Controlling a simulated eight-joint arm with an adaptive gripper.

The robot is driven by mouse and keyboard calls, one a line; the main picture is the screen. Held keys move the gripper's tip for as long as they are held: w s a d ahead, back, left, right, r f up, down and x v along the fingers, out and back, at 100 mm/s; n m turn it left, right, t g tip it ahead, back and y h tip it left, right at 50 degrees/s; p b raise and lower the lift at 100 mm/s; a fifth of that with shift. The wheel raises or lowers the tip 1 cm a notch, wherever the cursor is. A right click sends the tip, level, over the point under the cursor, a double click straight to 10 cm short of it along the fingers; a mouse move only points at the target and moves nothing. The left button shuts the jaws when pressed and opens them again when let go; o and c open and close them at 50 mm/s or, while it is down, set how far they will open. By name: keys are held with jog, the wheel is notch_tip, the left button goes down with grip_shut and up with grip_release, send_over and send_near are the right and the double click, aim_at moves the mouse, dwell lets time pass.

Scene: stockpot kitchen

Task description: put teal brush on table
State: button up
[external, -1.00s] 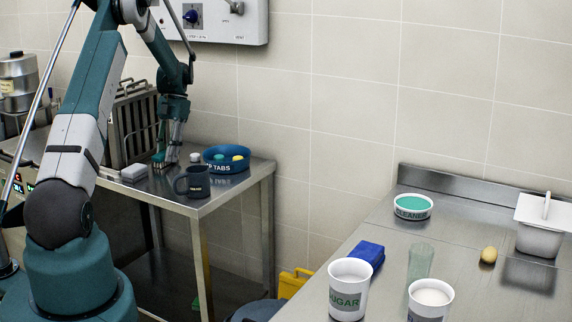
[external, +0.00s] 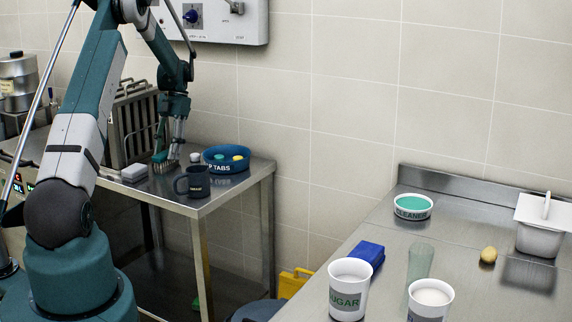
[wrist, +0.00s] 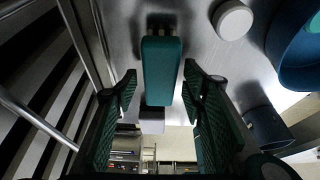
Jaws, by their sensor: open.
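The teal brush (wrist: 161,72) lies between my fingers in the wrist view, with a gap to the left finger and the right finger close to its edge. In the external view the brush (external: 163,165) is at the top of the steel side table (external: 222,196), bristles down, beside the rack. It appears to rest on the tabletop, though my fingers partly hide it. My gripper (external: 170,150) is open, pointing down around the brush. Its fingertips (wrist: 158,82) also show in the wrist view.
A dark mug (external: 194,182), a blue tabs bowl (external: 227,165), a small white-topped jar (external: 196,158) and a grey-white block (external: 134,172) stand close by. A metal rack (external: 134,125) is on the left. A separate counter at right holds cups and tubs.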

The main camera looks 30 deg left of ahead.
jog(key=shift+v, duration=3.3)
